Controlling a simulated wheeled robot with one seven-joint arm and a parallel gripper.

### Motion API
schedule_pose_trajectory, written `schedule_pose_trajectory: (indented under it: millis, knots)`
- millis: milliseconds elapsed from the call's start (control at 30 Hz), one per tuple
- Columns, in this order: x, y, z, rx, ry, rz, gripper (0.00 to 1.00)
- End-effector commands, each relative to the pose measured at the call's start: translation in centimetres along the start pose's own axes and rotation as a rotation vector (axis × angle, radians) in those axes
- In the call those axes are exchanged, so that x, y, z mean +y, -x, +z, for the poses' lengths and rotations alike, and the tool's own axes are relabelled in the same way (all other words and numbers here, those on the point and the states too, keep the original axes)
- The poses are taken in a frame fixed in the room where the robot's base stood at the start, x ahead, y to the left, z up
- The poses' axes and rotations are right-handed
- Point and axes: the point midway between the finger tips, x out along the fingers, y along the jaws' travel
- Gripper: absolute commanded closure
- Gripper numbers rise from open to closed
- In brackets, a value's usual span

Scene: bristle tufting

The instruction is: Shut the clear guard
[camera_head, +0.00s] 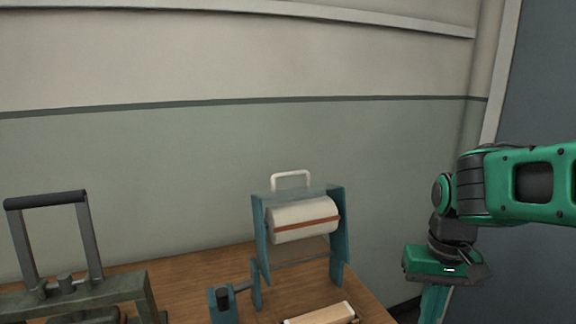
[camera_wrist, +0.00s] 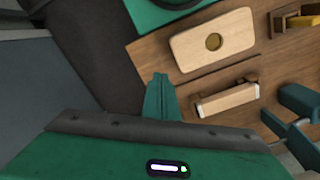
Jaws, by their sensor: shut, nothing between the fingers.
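The machine with the clear guard (camera_head: 318,192) stands on the wooden bench in the head view. The clear panel shows at the top of its blue side plates, with a white handle (camera_head: 291,174) standing up from it. A pale roll with a reddish-brown stripe (camera_head: 304,220) sits between the plates. I cannot tell exactly how far the guard is open. My gripper (camera_head: 434,303) hangs to the right of the machine, clear of it, pointing down. In the wrist view my gripper (camera_wrist: 160,80) is shut and empty, over the bench edge. The guard is not clearly seen there.
A grey press-like frame with a tall handle (camera_head: 48,199) stands at the left. A blue clamp or crank (camera_head: 224,301) and a pale wooden block (camera_head: 322,314) are in front of the machine. A wall is behind.

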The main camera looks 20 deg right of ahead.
Motion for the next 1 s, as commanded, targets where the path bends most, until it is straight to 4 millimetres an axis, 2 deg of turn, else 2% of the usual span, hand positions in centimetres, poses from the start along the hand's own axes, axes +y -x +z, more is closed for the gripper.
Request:
schedule_pose_trajectory:
  millis: [67,167,267,367,500,700,900,1000]
  knots:
    - [0.5,0.9,0.5,0.016,0.005,-0.006,1.00]
    - [-0.2,2.5,-1.3,0.028,0.022,0.001,1.00]
    - [-1.6,5.3,-4.7,0.049,0.059,0.012,1.00]
    - [-3.9,9.0,-9.0,0.078,0.111,0.023,1.00]
    - [-8.3,13.9,-14.6,0.116,0.192,0.029,1.00]
    - [-15.8,20.1,-21.0,0.168,0.312,0.020,1.00]
    - [-24.1,25.1,-25.5,0.212,0.430,-0.009,1.00]
    - [-27.8,26.9,-26.7,0.229,0.481,-0.028,1.00]
